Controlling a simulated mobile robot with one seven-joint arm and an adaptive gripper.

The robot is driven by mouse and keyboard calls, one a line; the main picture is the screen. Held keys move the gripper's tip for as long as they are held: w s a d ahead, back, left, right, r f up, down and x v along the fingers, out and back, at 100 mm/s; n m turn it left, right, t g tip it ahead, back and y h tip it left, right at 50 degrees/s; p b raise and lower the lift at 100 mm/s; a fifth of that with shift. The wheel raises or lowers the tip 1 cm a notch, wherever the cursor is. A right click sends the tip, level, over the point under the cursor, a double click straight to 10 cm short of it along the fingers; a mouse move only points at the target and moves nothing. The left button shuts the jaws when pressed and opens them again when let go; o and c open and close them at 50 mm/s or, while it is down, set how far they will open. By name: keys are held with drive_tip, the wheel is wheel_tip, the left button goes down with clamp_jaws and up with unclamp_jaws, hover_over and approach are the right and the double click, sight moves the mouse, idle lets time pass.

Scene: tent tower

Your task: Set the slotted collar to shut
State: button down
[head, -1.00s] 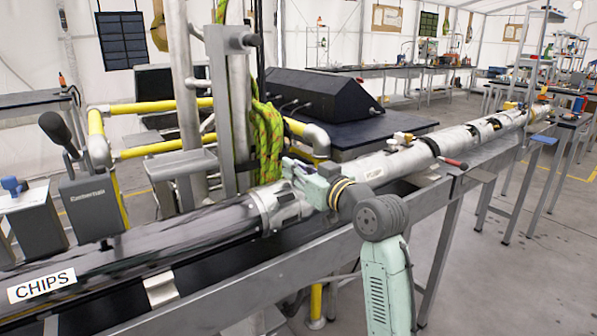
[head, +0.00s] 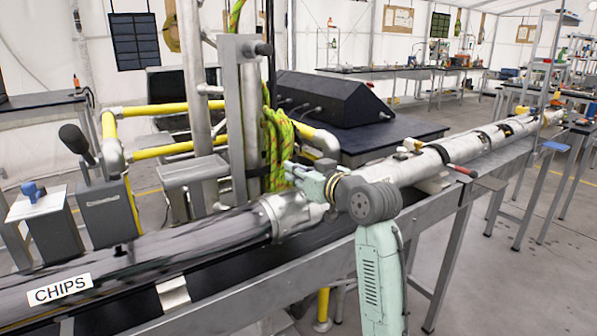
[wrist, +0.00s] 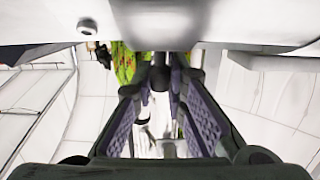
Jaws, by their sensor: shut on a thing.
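A silver metal collar (head: 290,214), which looks like the slotted collar, sits around the end of the long dark tube (head: 185,240) labelled CHIPS. Its slot cannot be made out. My gripper (head: 292,170) is just above and behind the collar, in front of the green rope. In the wrist view the purple-padded fingers of my gripper (wrist: 160,82) converge on a small dark knob (wrist: 160,76), and they are shut on it. Whether the knob belongs to the collar cannot be told. My wrist hides part of the joint between the collar and the pale tube (head: 400,168).
A metal bench (head: 340,235) runs beneath the tubes. Upright metal posts (head: 238,120) and yellow rails (head: 155,150) stand behind the collar. Green and yellow rope (head: 277,150) hangs close behind my gripper. A red-tipped lever (head: 462,170) sticks out at the right. Floor in front of the bench is clear.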

drive_tip(key=shift+a, duration=0.1)
drive_tip(key=c, duration=1.8)
unclamp_jaws()
drive_tip(key=shift+w+f, duration=0.1)
drive_tip(key=shift+f, duration=0.05)
drive_tip(key=shift+o, duration=1.1)
drive_tip(key=v, duration=1.2)
drive_tip(key=shift+f, duration=0.1)
